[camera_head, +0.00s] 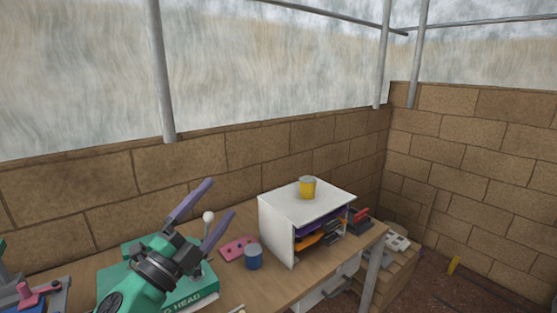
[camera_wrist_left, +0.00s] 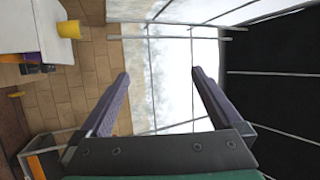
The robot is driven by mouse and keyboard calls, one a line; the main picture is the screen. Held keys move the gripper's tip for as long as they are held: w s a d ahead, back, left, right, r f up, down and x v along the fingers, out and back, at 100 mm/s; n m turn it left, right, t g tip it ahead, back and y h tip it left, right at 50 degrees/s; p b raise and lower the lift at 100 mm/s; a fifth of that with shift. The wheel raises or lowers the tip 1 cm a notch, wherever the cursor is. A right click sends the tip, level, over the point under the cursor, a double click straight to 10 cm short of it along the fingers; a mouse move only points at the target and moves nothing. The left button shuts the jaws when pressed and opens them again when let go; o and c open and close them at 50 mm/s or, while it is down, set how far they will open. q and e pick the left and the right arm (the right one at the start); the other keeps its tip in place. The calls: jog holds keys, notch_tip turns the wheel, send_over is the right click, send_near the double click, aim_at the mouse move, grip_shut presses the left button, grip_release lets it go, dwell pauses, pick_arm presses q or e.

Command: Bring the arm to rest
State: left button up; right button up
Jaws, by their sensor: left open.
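My left gripper (camera_head: 208,216) comes in from the lower left in the head view. Its two purple fingers are spread apart with nothing between them. It is raised and hides part of a green box behind it. In the left wrist view the fingers (camera_wrist_left: 159,90) are also wide apart, with only the wall and the bright backdrop beyond them. My right gripper is in neither view.
A wooden workbench (camera_head: 230,282) holds a white shelf unit (camera_head: 278,235) with a yellow cup (camera_head: 307,188) on top, a blue can (camera_head: 253,257), a pink plate (camera_head: 237,248) and a green box (camera_head: 187,291). A block wall (camera_head: 270,155) stands behind.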

pick_arm(q)
jog(key=s+a+f+n+g+y, duration=0.1)
jog(key=a+f+n+g+y, duration=0.2)
jog(key=a+f+n+y, duration=0.45)
jog(key=s+a+f+n+g+y, duration=0.2)
jog(key=a+f+n+y, duration=0.3)
jog(key=f+n, duration=0.6)
jog(key=s+d+f+n+g+h, duration=0.2)
jog(key=s+f+g, duration=0.9)
jog(key=s+f, duration=0.8)
notch_tip(320, 180, down, 22)
jog(key=s+g, duration=0.1)
jog(key=s, duration=0.1)
jog(key=s+a+f+g, duration=0.1)
jog(key=s+a+f, duration=0.2)
jog(key=s+f, duration=1.2)
jog(key=shift+s+m+y, duration=0.35)
jog(key=shift+s+m, duration=0.1)
jog(key=shift+s, duration=0.4)
jog(key=shift+a, duration=0.1)
